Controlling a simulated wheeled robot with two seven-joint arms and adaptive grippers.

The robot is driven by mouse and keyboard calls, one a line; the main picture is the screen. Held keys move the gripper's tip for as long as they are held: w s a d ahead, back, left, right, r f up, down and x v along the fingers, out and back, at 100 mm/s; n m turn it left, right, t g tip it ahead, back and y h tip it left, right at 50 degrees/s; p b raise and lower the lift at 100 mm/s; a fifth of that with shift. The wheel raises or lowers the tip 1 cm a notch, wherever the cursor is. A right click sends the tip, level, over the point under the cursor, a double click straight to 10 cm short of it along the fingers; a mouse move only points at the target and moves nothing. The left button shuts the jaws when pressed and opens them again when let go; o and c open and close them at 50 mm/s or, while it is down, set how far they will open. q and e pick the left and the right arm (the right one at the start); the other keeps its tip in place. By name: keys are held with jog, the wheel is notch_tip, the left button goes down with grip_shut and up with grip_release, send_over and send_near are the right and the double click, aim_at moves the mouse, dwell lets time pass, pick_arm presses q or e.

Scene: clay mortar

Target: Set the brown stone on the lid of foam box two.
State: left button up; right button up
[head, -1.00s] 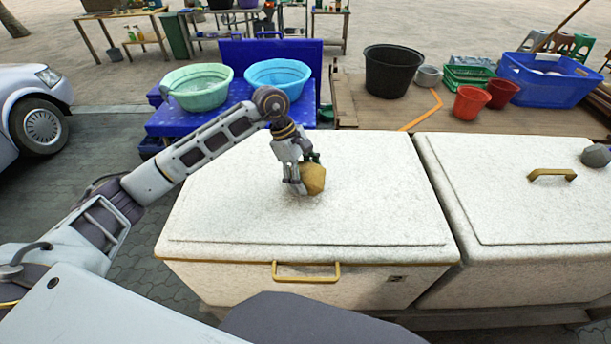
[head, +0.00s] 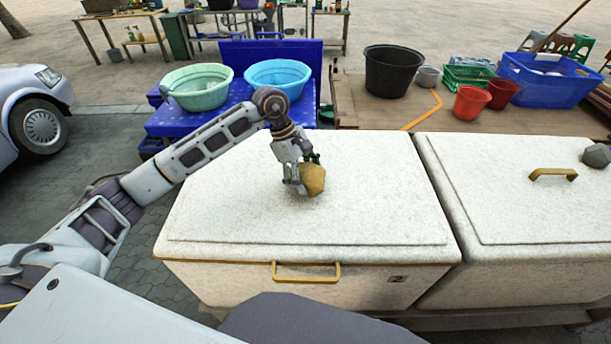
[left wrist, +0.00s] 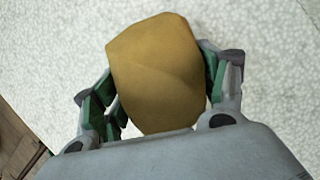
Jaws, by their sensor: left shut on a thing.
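The brown stone (head: 313,180) is at the lid (head: 240,215) of the near foam box, whose front carries a small mark that looks like a 2. My left gripper (head: 304,176) is shut on the stone from above. In the left wrist view the stone (left wrist: 158,75) sits between the green-padded fingers, with the white speckled lid (left wrist: 270,50) behind it. The stone is at or just above the lid; I cannot tell whether it touches. My right gripper is not in view.
A second foam box (head: 510,200) stands close on the right, with a grey stone (head: 596,156) on its lid. A yellow handle (head: 306,272) is on the near box's front. Basins (head: 278,77) and a black tub (head: 391,72) stand behind. The lid around the stone is clear.

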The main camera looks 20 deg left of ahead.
pick_arm(q)
jog(key=shift+f, duration=0.2)
dwell(0.4)
jog(key=o, duration=2)
jog(key=shift+f, duration=0.15)
